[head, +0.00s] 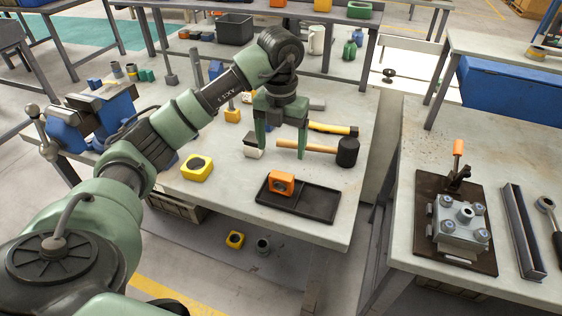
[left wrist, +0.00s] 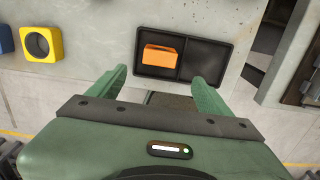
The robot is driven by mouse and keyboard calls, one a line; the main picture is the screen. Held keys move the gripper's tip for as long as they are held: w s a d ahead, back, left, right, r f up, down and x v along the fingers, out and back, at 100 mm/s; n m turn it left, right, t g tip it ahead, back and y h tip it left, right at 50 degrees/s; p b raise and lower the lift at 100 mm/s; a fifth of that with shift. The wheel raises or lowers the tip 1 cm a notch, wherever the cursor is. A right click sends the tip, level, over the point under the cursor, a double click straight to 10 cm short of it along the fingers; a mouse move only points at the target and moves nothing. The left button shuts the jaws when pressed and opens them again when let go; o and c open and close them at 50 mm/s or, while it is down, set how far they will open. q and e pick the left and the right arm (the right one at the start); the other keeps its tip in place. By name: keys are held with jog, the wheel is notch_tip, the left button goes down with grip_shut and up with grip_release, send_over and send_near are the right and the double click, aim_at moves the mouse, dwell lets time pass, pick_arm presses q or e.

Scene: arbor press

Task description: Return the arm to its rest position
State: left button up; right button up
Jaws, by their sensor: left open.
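My left arm (head: 205,105) comes in from the left and reaches over the middle table. My left gripper (head: 281,147) is open, points down and has nothing between its fingers. It hangs above the table behind a black two-compartment tray (head: 317,207). In the left wrist view my open fingers (left wrist: 160,82) show in front of the tray (left wrist: 205,57) and the orange block (left wrist: 162,55), apart from both. My right gripper is not in view.
A black-headed mallet (head: 346,152) and a yellow-handled tool (head: 333,128) lie close to the gripper. A yellow holed block (head: 197,168) and a blue vise (head: 75,130) are to the left. A metal fixture (head: 460,225) stands on the right table.

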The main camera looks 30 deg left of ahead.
pick_arm(q)
jog(key=shift+r, duration=0.8)
